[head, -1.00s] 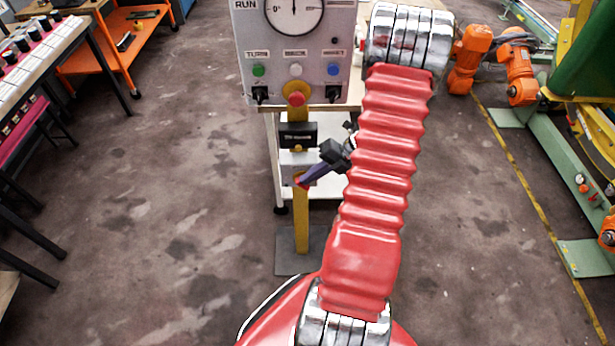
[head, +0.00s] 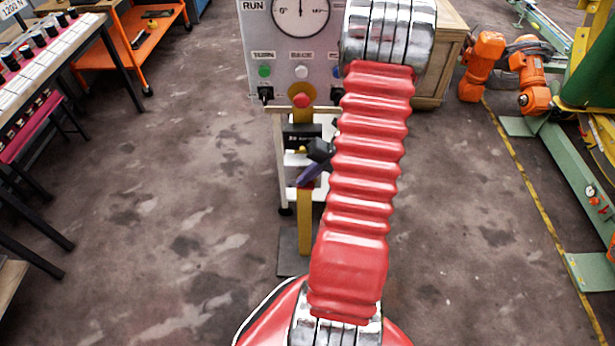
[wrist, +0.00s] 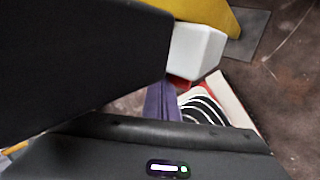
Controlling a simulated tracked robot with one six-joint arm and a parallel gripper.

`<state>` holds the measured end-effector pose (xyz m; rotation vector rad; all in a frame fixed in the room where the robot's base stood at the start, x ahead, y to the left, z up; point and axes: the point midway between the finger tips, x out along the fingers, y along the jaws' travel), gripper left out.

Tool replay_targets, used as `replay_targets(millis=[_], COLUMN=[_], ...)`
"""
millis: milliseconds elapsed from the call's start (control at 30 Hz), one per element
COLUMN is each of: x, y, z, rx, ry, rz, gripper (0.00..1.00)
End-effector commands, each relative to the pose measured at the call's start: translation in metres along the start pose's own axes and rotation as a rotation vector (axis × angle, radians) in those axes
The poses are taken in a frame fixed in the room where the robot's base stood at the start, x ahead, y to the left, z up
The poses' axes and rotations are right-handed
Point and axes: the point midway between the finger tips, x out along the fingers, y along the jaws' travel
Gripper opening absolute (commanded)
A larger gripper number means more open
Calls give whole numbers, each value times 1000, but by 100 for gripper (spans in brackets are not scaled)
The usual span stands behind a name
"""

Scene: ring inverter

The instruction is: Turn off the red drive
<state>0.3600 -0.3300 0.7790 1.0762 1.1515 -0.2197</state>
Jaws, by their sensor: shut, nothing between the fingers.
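No unit plainly marked as the red drive can be made out. A grey control panel (head: 300,52) stands ahead, with a dial, green and white buttons and a "RUN" label. A red mushroom button (head: 302,101) sits on top of a yellow post (head: 304,220) in front of it. The post carries a black box (head: 297,137). My gripper (head: 305,181) is low beside the post, its purple fingers shut and empty, partly hidden by my red arm. In the wrist view, the fingers (wrist: 162,100) point towards a white block (wrist: 195,52) by a yellow surface (wrist: 212,12). Contact cannot be told.
A white trolley (head: 283,170) stands behind the post, and a wooden crate (head: 443,60) right of the panel. A bench (head: 60,55) and an orange cart (head: 122,45) are at left. Orange robot arms (head: 483,65) and green frames are at right. The floor between is clear.

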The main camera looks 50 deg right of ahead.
Motion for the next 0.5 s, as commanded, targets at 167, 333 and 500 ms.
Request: replay_targets(millis=[167,333,500], x=[-1,-2,-2], y=[-2,-8,-15], z=[0,0,1], rx=[1,2,3], ry=[-2,-2,-4], rz=[0,0,-2], gripper=[0,0,0])
